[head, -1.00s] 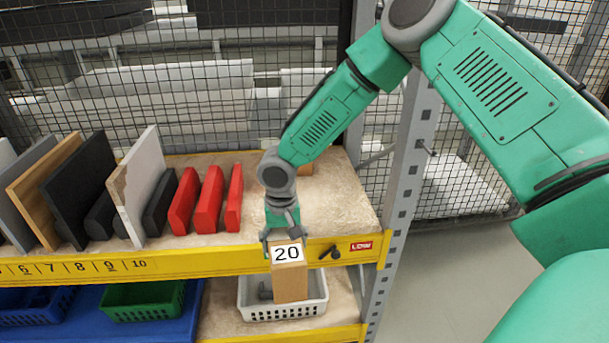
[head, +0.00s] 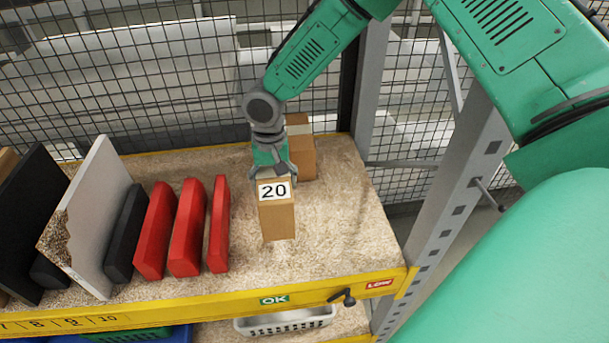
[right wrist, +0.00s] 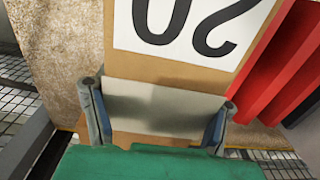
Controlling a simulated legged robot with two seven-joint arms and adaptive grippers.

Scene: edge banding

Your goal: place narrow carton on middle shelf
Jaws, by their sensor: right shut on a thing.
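The narrow carton (head: 277,218) is brown, upright and labelled 20. My right gripper (head: 270,180) is shut on its top end, and the carton is over the middle shelf's speckled board (head: 335,225), right of the red blocks. I cannot tell whether its bottom touches the board. In the right wrist view, the carton (right wrist: 167,72) with its upside-down 20 label lies between the two fingers of the right gripper (right wrist: 158,110). My left gripper is not in view.
Red blocks (head: 189,228) stand left of the carton. Another brown carton (head: 301,155) stands behind it. A yellow front rail (head: 190,312) with a dark knob edges the shelf, and a grey post (head: 455,190) stands at the right. The board right of the carton is clear.

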